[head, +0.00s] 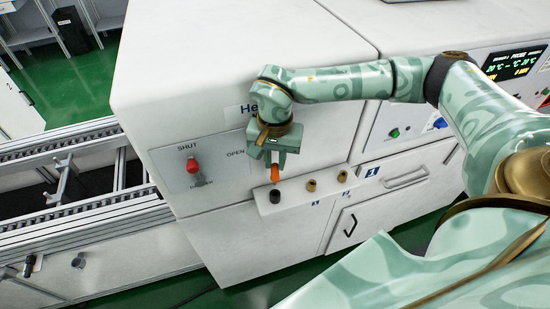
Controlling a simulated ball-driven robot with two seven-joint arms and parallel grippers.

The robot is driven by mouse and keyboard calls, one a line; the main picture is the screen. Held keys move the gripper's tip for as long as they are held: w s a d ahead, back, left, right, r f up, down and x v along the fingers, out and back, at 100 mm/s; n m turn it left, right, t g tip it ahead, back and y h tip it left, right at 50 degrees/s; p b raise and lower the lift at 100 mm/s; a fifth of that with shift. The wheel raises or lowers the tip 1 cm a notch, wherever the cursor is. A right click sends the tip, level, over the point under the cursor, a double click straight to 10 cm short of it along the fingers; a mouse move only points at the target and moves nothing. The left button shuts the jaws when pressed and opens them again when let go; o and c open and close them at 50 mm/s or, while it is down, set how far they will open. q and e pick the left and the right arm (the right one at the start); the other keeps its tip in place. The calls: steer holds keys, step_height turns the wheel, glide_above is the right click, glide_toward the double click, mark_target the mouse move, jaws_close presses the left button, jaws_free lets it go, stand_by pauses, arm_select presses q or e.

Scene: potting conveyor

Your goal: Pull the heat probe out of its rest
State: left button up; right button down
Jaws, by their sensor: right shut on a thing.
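My right gripper (275,160) points down in front of the white machine and is shut on the orange heat probe (275,174). Only the probe's orange part shows below the jaws; its upper end is hidden by the gripper. The rest is a white ledge (293,196) on the machine's front, with a black socket (274,196) almost straight below the probe. I cannot tell whether the probe's lower end is still inside the socket. My left gripper is not in view.
Two brown pieces (311,185) (342,176) stand on the ledge to the right. A panel with a red knob (192,165), marked SHUT and OPEN, is left of the gripper. A conveyor (75,215) runs at the left. A control panel with a display (513,63) is at the right.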

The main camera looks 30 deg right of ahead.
mark_target(275, 166)
steer(key=shift+r+p, duration=3.1)
steer(key=shift+r, duration=0.4)
steer(key=shift+s+f, duration=0.1)
steer(key=shift+f, duration=0.05)
